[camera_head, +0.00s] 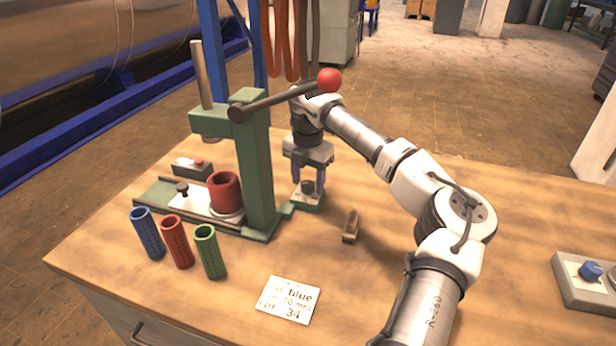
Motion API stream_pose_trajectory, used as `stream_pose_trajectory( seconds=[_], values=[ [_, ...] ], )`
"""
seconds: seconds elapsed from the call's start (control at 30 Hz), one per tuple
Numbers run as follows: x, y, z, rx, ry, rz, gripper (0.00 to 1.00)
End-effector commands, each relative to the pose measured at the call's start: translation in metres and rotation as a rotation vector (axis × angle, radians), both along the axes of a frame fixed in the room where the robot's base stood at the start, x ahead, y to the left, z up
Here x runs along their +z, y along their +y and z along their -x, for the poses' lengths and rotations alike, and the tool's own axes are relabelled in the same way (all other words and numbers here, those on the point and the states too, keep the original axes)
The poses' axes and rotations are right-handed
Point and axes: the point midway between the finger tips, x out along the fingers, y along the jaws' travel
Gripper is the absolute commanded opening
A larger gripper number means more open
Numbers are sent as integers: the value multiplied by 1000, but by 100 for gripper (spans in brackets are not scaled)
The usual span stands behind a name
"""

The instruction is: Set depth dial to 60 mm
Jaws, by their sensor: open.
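A small dark dial (308,188) sits on a grey-topped green block (306,202) joined to the right side of the green press (258,165). I take it to be the depth dial; its scale and setting are too small to read. My gripper (308,184) points down over it, open, with one finger to each side of the dial. I cannot tell whether the fingers touch it. A white card (289,300) lies at the table's front; "blue", a value in mm and "34" show on it.
A red cup (224,190) stands on the press bed. Blue (148,233), red (178,242) and green (210,252) sleeves stand in front. A brown block (350,226) and a blue-knobbed box (588,280) are on the right.

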Motion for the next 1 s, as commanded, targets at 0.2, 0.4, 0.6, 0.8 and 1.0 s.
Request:
stream_pose_trajectory(
  seconds=[0.2, 0.4, 0.6, 0.8, 1.0],
  values=[
    [-1, 0, 0, 0, 0, 0, 52],
    [0, 0, 0, 0, 0, 0, 27],
    [0, 0, 0, 0, 0, 0, 7],
    [0, 0, 0, 20, 0, 0, 7],
    [0, 0, 0, 105, 0, 1, 7]
  ],
)
